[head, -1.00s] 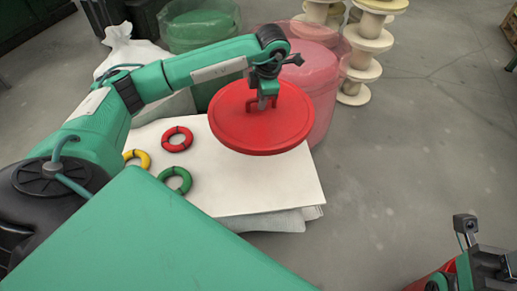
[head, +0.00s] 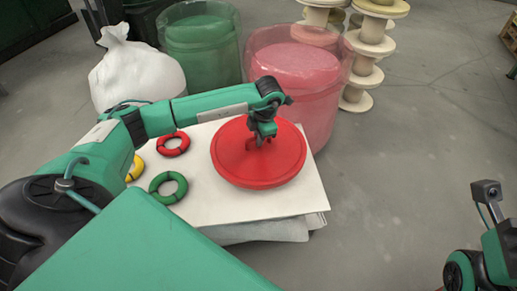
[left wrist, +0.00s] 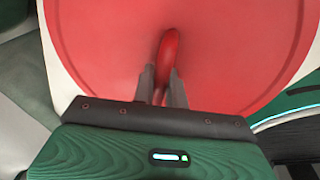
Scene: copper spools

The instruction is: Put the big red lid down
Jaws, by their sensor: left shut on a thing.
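The big red lid (head: 235,168) is a round disc with a raised handle. In the head view it is at or just above the right part of the white board (head: 205,205); I cannot tell for sure whether it touches. My left gripper (head: 260,139) is above the lid, shut on its handle. In the left wrist view the lid (left wrist: 110,50) fills most of the picture, and the fingers (left wrist: 162,88) sit on both sides of the red handle. My right gripper is not clearly seen; part of my right arm shows at the lower right.
A red ring (head: 173,144), a green ring (head: 168,187) and a yellow ring (head: 136,167) lie left of the lid. Behind stand a clear drum with red contents (head: 312,115), a green drum (head: 203,50), a white sack (head: 135,75) and stacked spools (head: 372,45). Floor at right is clear.

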